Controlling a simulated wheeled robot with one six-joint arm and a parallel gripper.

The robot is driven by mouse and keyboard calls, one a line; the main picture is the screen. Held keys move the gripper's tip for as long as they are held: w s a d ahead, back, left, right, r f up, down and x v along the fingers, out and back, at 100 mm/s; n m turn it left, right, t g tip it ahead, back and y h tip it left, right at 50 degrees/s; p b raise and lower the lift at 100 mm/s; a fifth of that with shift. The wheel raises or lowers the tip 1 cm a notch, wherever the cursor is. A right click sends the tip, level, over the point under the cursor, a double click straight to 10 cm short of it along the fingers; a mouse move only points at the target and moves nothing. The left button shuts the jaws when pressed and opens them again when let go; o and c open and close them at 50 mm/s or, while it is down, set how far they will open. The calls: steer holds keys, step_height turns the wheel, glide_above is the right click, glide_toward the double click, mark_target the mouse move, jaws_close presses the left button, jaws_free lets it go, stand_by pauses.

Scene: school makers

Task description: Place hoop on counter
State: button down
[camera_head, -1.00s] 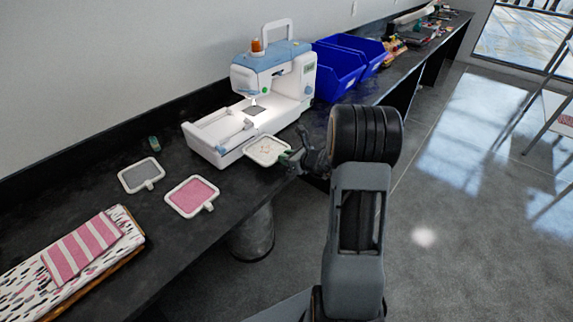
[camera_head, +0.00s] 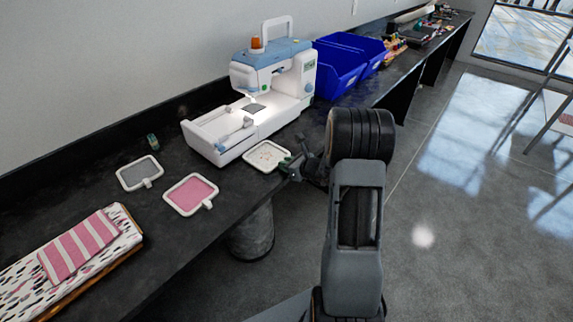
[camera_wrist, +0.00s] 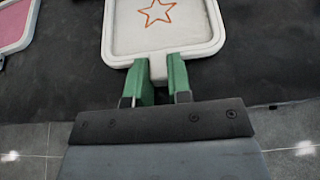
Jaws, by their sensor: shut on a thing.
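The hoop (camera_head: 266,156) is a white rounded-square frame with pale fabric. In the wrist view the hoop (camera_wrist: 150,40) shows an orange star outline. My gripper (camera_head: 288,167) is at the counter's front edge, beside the sewing machine. In the wrist view my gripper (camera_wrist: 159,78) has its green fingers shut on the hoop's short tab. The hoop looks level, over or on the black counter (camera_head: 232,188); I cannot tell whether it touches. Its far edge is cut off in the wrist view.
A sewing machine (camera_head: 272,78) stands just behind the hoop. A pink hoop (camera_head: 190,194) and a grey hoop (camera_head: 139,173) lie to the left. Folded fabric (camera_head: 80,245) lies at front left. Blue bins (camera_head: 340,68) stand farther right. Bare counter separates the pink and held hoops.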

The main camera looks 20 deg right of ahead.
steer(key=c, duration=1.1)
jaws_free()
steer(key=shift+f, duration=0.15)
steer(key=shift+o, duration=0.2)
steer(key=shift+r+p, duration=0.7)
steer(key=shift+p, duration=0.05)
steer(key=v, duration=1.1)
steer(key=s+a+r+n+g+y, duration=0.1)
steer(key=s+a+r+n+g, duration=0.15)
steer(key=a+n, duration=0.4)
steer(key=s+a+r+n+g+y, duration=0.1)
steer(key=s+a+r+n+g, duration=0.2)
steer(key=a+n, duration=0.35)
steer(key=s+a+r+n+g+h, duration=0.1)
steer(key=s+a+n+g+h, duration=0.1)
steer(key=s+n, duration=0.3)
steer(key=s+a+r+n+g+h, duration=0.1)
steer(key=s+n+h, duration=0.4)
steer(key=n, duration=0.8)
steer(key=shift+s+a+r+g+h, duration=0.3)
steer(key=shift+a+g, duration=0.15)
